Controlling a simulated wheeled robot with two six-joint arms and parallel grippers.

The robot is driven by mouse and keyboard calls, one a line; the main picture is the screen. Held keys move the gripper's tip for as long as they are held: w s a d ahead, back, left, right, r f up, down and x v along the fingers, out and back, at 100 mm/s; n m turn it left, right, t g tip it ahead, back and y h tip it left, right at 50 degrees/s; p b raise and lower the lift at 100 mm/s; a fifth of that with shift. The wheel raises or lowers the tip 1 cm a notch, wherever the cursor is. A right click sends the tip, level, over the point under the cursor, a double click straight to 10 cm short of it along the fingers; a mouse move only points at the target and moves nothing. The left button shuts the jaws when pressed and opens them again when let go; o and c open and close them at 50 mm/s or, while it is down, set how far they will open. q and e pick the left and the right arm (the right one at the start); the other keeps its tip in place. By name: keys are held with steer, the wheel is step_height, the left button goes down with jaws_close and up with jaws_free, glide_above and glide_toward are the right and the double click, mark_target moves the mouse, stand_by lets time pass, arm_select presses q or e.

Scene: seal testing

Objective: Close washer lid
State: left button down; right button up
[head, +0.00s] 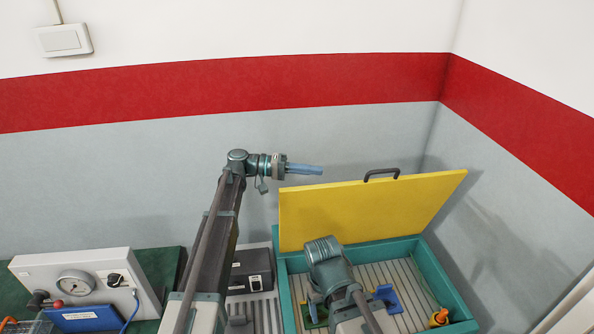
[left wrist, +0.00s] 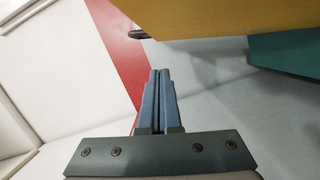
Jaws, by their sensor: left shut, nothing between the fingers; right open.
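The washer is a teal box (head: 452,291) with a slatted floor at the lower right of the head view. Its yellow lid (head: 360,215) stands open, raised along the back, with a dark handle (head: 381,173) on its top edge. The lid also fills the top of the left wrist view (left wrist: 215,15), with the handle (left wrist: 140,34) at its edge. My left gripper (head: 318,170) is shut and empty, level with the lid's top edge, to the left of the handle; its closed fingers show in the left wrist view (left wrist: 160,75). My right gripper (head: 314,302) is over the washer's left part, its fingertips partly hidden.
Inside the washer lie a blue part (head: 388,298), a green part (head: 311,318) and an orange-yellow part (head: 440,317). A dark case (head: 250,270) stands left of the washer. A grey gauge panel (head: 95,280) is at the far left. Walls stand close behind and right.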

arm_select(q)
steer(key=shift+s+d+f+b, duration=0.2)
steer(key=shift+s+d, duration=0.25)
steer(key=shift+s, duration=0.2)
steer(key=shift+s+d+f+b, duration=0.25)
steer(key=shift+s+d, duration=0.15)
steer(key=shift+s, duration=0.2)
steer(key=shift+s+d+f+b, duration=0.2)
steer(key=shift+s+d, duration=0.25)
steer(key=shift+s, duration=0.2)
